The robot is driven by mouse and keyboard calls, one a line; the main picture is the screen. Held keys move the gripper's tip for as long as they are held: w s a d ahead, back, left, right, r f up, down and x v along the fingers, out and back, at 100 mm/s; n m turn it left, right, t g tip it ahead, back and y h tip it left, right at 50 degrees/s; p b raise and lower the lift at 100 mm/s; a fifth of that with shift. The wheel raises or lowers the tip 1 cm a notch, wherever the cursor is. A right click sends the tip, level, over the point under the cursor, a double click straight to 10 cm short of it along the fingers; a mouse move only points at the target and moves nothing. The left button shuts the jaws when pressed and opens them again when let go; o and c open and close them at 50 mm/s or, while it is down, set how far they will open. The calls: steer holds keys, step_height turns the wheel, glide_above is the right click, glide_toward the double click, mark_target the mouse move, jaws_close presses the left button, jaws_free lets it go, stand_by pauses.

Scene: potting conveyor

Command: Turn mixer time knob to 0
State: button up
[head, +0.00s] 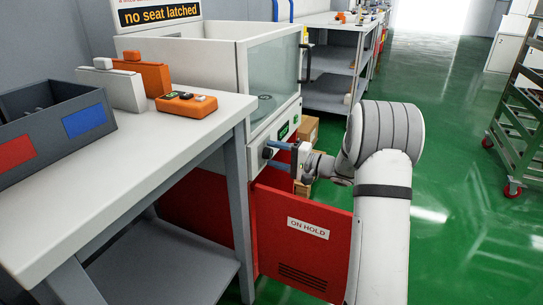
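The mixer (224,58) is a white machine with a clear-sided chamber on top and a control panel on its narrow front face. A small dark round knob (267,153) sits low on that panel, beside small green displays (283,131). I take it as the time knob; its pointer and markings are too small to read. My gripper (275,155) is at the panel, its blue fingers apart, one above the other, with their tips at the knob. I cannot tell whether they touch or grip it.
A red panel marked "ON HOLD" (308,228) stands below my gripper. A white bench (130,165) at left holds a dark bin (48,130) and an orange control box (187,103). A green rack (520,130) stands at right. Green floor (460,190) is open between.

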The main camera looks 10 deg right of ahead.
steer(key=p+v, duration=0.2)
steer(key=v, duration=0.5)
steer(key=shift+s+d+p, duration=0.25)
steer(key=shift+d+p, duration=0.05)
steer(key=shift+p, duration=0.05)
steer(key=s+a+r+n+g+h+p, duration=0.2)
steer(key=s+a+r+g+p, duration=0.35)
steer(key=s+r+p, duration=0.35)
steer(key=s+a+r+n+g+h+p, duration=0.2)
steer(key=s+a+r+g+p, duration=0.2)
steer(key=s+a+r+p, duration=0.55)
steer(key=s+d+r+n+h+p, duration=0.1)
steer(key=s+d+r+h+p, duration=0.2)
steer(key=s+r+h+p, duration=0.2)
steer(key=s+d+r+n+t+h+p, duration=0.1)
steer(key=s+d+r+h+p, duration=0.3)
steer(key=s+r+p, duration=0.5)
step_height(320, 180, up, 8)
steer(key=n+h+p, duration=0.1)
steer(key=p, duration=0.4)
steer(key=shift+s+f+h, duration=0.2)
steer(key=shift+s+h, duration=0.1)
steer(key=shift+s, duration=0.1)
steer(key=shift+t, duration=0.25)
steer(key=shift+c, duration=0.5)
